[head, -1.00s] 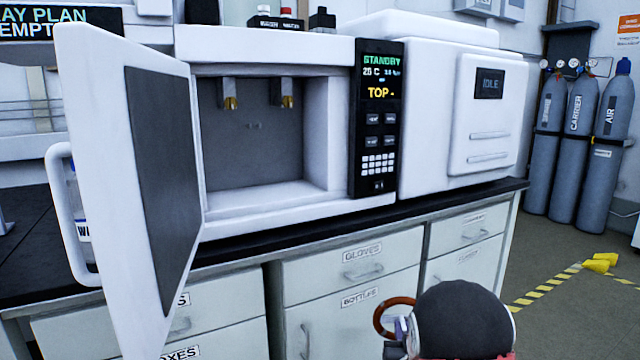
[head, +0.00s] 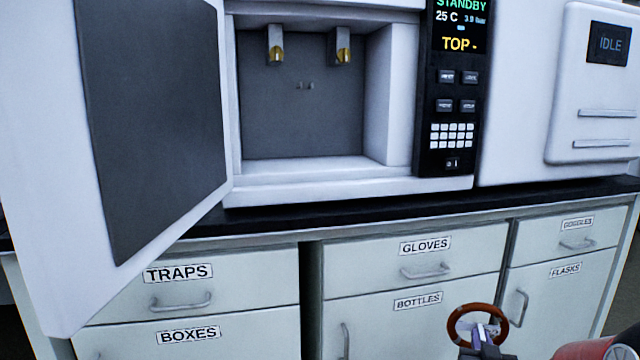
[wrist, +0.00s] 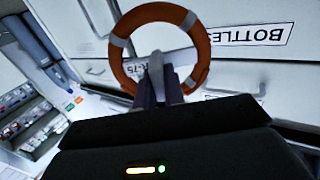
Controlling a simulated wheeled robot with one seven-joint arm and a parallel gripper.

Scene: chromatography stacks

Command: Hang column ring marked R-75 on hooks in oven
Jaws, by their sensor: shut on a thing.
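The column ring (head: 477,309) is orange-brown and shows at the bottom right of the head view, in front of the bottles drawer. In the wrist view the ring (wrist: 119,69) has grey bands and a white tag, partly hidden, reading "-75". My gripper (head: 486,338) is shut on the ring's near side, and the fingers (wrist: 158,82) cross its lower edge in the wrist view. The oven (head: 330,188) stands open on the bench, with two hooks (head: 275,50) (head: 342,50), brass-tipped, hanging near the top of its empty chamber.
The oven door (head: 40,180) is swung wide to the left and juts out past the bench edge. A control panel (head: 455,90) flanks the oven's right side, then a white instrument (head: 530,110). Drawers and cupboards (head: 410,265) lie below the dark benchtop.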

